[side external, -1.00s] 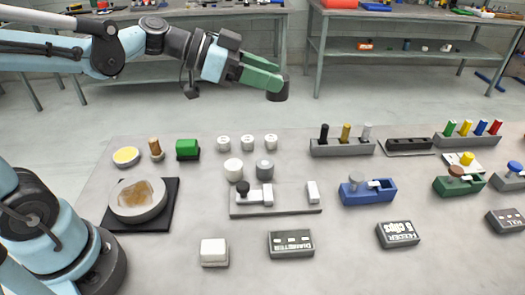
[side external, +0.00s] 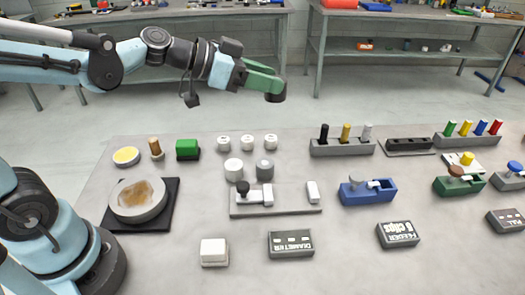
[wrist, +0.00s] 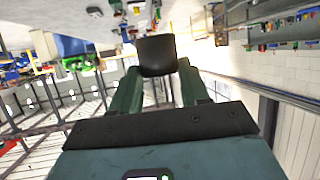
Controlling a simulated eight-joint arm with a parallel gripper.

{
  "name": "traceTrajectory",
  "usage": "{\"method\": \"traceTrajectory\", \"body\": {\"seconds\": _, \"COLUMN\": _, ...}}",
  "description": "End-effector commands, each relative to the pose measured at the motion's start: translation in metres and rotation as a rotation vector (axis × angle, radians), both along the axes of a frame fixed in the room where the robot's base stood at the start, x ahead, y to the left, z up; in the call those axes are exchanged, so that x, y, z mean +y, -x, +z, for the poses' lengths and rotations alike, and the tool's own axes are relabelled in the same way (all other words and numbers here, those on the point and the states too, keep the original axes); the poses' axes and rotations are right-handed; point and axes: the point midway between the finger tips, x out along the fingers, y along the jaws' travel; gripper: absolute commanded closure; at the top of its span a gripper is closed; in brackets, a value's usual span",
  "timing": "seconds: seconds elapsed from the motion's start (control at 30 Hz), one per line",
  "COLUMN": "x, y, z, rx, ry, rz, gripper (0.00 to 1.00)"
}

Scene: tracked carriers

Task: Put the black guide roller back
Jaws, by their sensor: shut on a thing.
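My gripper (side external: 268,84) is raised in the air beyond the far edge of the workbench, high above its surface. Its green fingers are shut on the black guide roller (side external: 276,96), a short dark cylinder held at the fingertips. In the wrist view the roller (wrist: 156,55) sits between the two green fingers, its near end hidden by them in part. The roller touches nothing but the fingers.
The grey workbench (side external: 340,255) carries a grey rack (side external: 343,149) with several pegs, a black tray (side external: 408,144), a grey fixture (side external: 285,211), a blue fixture (side external: 367,193), and white cylinders. A label block (side external: 290,243) lies in front.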

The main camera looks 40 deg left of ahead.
Motion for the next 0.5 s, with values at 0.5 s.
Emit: {"method": "traceTrajectory", "body": {"seconds": 0.5, "x": -0.107, "y": 0.027, "z": -0.085, "rx": -0.008, "ry": 0.007, "rz": -0.363, "gripper": 0.99}}
